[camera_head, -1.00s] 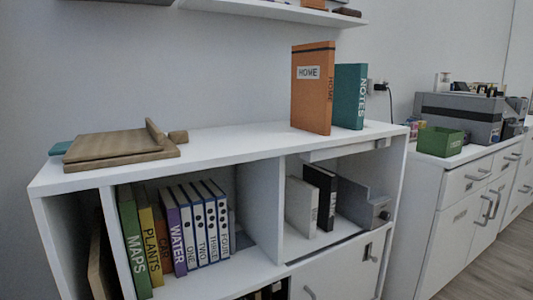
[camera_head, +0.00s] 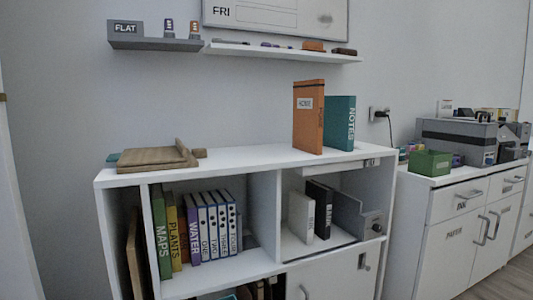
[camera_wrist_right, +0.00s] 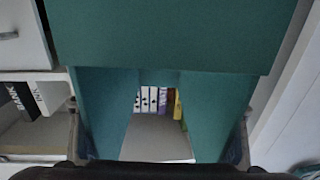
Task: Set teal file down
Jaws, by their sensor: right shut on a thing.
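A large teal file (camera_wrist_right: 165,35) fills much of the right wrist view, with side panels running down around a central gap. My right gripper (camera_wrist_right: 158,142) is shut on it, its finger parts showing at both lower sides. Neither gripper shows in the head view, and the held file cannot be made out there. A teal NOTES book (camera_head: 340,122) stands upright beside an orange HOME book (camera_head: 308,115) on the white shelf desk's top (camera_head: 245,156). Whether anything supports the held file from below is hidden.
A wooden tray-like piece (camera_head: 150,158) lies at the top's left, with a teal edge (camera_head: 114,157) behind it. The top's middle is clear. A wall shelf (camera_head: 280,52) hangs above. A green box (camera_head: 430,162) sits on the right cabinet.

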